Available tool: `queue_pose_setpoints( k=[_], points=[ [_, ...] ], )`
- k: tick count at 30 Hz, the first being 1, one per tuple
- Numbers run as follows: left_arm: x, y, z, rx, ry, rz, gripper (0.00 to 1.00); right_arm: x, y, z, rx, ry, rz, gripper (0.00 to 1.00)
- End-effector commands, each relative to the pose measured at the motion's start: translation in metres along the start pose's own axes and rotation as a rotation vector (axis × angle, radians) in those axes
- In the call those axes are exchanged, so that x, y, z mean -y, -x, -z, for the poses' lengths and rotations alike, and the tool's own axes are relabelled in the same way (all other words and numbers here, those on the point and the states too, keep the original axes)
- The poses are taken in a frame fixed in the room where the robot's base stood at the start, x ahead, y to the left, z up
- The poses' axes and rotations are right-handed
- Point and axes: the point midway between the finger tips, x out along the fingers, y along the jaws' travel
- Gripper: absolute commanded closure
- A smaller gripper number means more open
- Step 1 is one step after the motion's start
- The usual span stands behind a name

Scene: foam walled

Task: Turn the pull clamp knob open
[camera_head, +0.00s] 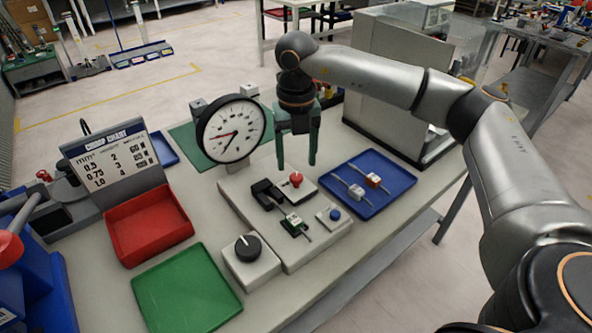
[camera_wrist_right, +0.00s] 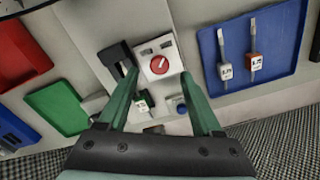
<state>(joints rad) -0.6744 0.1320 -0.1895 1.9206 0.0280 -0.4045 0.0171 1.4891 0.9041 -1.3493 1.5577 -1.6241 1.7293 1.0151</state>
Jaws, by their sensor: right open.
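A red knob (camera_head: 296,179) sits on a small light block on the grey fixture plate (camera_head: 305,252). It also shows in the right wrist view (camera_wrist_right: 159,64), with a pale mark across its top. A black clamp-like block (camera_head: 265,193) stands beside it. My right gripper (camera_head: 296,163) has green fingers pointing down, open, above and behind the red knob in the head view. My left gripper is not in view.
A dial gauge (camera_head: 231,130) stands left of my right gripper. A black rotary knob (camera_head: 248,247) and a blue button (camera_head: 335,214) are nearby. A blue tray (camera_head: 390,196) with two tagged pieces lies right; red (camera_head: 148,232) and green (camera_head: 187,300) trays lie left.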

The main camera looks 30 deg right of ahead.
Motion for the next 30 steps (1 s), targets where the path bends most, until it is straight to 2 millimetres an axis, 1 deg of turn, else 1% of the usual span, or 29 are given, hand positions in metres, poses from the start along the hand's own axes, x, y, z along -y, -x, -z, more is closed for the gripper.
queue_pose_setpoints(
  k=[1,3,9,12,19,20,30],
  points=[
    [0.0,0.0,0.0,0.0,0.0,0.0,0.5,0.0,-0.009,0.0,-0.001,0.0,0.001,0.33],
    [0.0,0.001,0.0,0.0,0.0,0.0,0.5,0.001,-0.021,0.0,-0.002,0.0,0.001,0.33],
    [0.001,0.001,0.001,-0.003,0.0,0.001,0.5,0.0,-0.04,0.0,0.0,0.0,-0.001,0.33],
    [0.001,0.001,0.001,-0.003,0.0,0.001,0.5,0.0,-0.043,0.0,0.001,0.0,-0.001,0.33],
    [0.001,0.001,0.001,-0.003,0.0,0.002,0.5,0.0,-0.043,0.0,0.001,0.0,-0.001,0.33],
    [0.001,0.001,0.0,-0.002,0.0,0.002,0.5,0.0,-0.043,0.0,0.001,0.0,-0.001,0.36],
    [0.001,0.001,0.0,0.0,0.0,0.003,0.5,0.0,-0.043,0.0,0.001,0.001,-0.002,0.74]
  ],
)
